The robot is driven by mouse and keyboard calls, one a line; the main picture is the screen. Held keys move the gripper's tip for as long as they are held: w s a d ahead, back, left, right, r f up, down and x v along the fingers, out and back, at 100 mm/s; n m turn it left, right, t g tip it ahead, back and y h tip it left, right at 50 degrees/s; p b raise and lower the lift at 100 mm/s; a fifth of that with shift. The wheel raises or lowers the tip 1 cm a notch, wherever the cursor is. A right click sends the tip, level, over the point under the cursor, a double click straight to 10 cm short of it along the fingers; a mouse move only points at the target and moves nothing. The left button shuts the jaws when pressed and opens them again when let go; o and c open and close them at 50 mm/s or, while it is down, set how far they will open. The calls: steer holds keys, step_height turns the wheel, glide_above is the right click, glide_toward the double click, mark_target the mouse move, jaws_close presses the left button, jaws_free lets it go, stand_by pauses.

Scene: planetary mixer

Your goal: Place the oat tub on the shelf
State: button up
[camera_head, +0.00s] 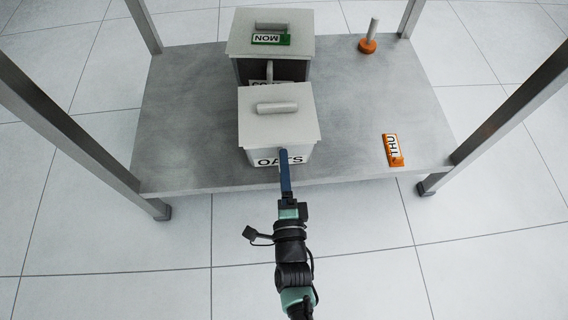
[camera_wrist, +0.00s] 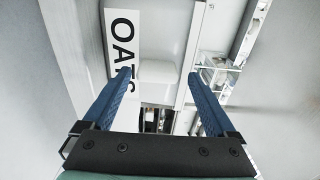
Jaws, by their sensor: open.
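The oat tub (camera_head: 277,130) is a white square tub with a grey lid, a bar handle on top and an "OATS" label on its front. It appears to stand upright on the grey shelf (camera_head: 350,110), near the front edge, left of centre. My gripper (camera_head: 283,152) is at the tub's front, by the label. In the wrist view, the blue fingers are apart, and a pale block (camera_wrist: 160,74), seemingly the tub's front handle, shows between them. The label (camera_wrist: 124,50) is beside the left finger. Whether the fingers touch the tub cannot be told.
A similar tub (camera_head: 270,45) with a green "MON" tag (camera_head: 270,39) stands directly behind. An orange-based grey peg (camera_head: 368,40) is at the back right. An orange "THU" tag (camera_head: 392,150) lies near the front right. Metal posts (camera_head: 75,130) frame the shelf; its middle right is clear.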

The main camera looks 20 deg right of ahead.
steer(key=p+v, duration=0.3)
steer(key=v, duration=0.8)
steer(key=shift+p, duration=0.3)
steer(key=shift+s, duration=0.1)
